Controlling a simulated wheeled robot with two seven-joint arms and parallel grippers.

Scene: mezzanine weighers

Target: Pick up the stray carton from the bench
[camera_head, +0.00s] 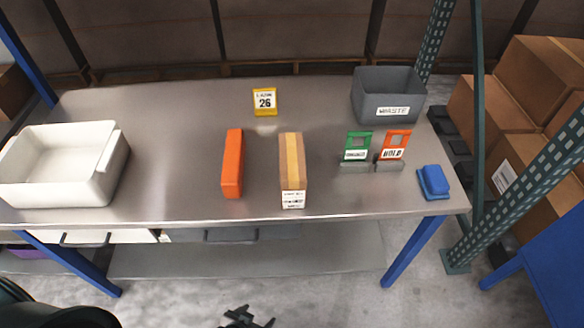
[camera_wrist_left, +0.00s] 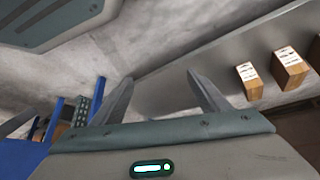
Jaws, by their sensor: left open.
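The carton (camera_head: 292,165) is a long tan box with a yellow tape strip along its top and a white label on its near end. It lies on the steel bench (camera_head: 180,110), its labelled end near the front edge. My left gripper (camera_head: 245,320) shows dark at the bottom edge of the head view, in front of the bench and apart from the carton. In the left wrist view its two fingers (camera_wrist_left: 160,78) are spread with nothing between them. That view also shows two brown labelled boxes (camera_wrist_left: 248,80) to the right; I cannot tell whether either is this carton. My right gripper is not in view.
An orange block (camera_head: 232,163) lies left of the carton. A yellow-framed 26 sign (camera_head: 264,101) stands behind. Green (camera_head: 357,145) and orange HOLD (camera_head: 395,145) card stands, a blue object (camera_head: 434,182) and a grey WASTE bin (camera_head: 388,95) are right. A white bin (camera_head: 60,165) is left.

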